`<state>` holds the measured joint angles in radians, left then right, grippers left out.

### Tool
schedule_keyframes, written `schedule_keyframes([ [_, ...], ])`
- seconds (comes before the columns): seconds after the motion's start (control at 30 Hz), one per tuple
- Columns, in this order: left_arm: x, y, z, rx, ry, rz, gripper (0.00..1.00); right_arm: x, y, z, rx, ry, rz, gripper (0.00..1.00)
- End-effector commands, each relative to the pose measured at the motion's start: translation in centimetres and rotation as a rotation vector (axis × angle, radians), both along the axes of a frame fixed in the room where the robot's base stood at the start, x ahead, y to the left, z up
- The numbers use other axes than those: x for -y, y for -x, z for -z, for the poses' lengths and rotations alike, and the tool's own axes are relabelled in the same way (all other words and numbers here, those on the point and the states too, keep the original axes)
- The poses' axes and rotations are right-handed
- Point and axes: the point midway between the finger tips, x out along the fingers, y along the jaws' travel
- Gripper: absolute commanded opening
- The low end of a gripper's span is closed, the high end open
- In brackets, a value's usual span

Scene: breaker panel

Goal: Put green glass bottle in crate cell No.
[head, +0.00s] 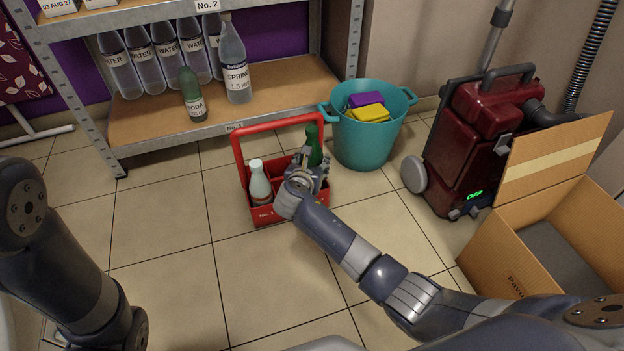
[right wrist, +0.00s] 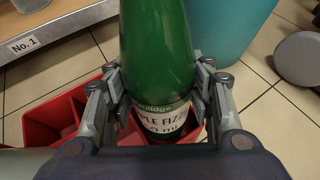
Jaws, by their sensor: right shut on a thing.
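A green glass bottle (head: 313,148) with a white label stands about upright over the back right part of the red crate (head: 320,203). My right gripper (head: 308,170) is shut on it; in the right wrist view the fingers (right wrist: 160,88) press both sides of the bottle (right wrist: 155,45) near its label. Red crate walls (right wrist: 70,115) surround its lower end, but its base is hidden, so I cannot tell whether it rests on the crate floor. A white bottle (head: 260,184) stands in a left cell of the crate. My left arm shows at left; its gripper is out of view.
A metal shelf (head: 225,120) with water bottles (head: 168,55) and a green soda bottle (head: 192,96) stands behind the crate. A teal bucket (head: 367,140) with sponges is right behind it. A red vacuum (head: 480,140) and open carton (head: 550,230) stand at right.

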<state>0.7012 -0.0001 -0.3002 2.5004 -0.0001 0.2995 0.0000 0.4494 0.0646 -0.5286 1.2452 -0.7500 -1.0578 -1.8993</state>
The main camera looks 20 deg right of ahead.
Motion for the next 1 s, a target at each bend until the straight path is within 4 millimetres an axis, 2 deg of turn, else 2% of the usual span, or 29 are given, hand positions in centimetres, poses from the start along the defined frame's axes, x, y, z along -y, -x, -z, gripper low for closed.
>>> schedule_keyframes([
  [0.17,0.0,0.0,0.7,0.001,0.000,0.000,0.69,0.0,0.0,0.6,0.002,-0.001,0.000,0.18],
  [0.5,0.0,0.0,3.8,0.002,0.000,0.000,0.69,-0.1,0.0,3.9,0.000,-0.001,0.000,0.18],
  [0.8,0.0,0.0,3.6,-0.001,-0.001,0.001,0.69,-0.1,0.0,3.7,0.001,0.000,0.000,0.18],
  [1.0,0.0,0.0,3.6,-0.001,-0.001,0.001,0.69,-0.1,0.0,4.3,0.000,0.000,0.000,0.18],
])
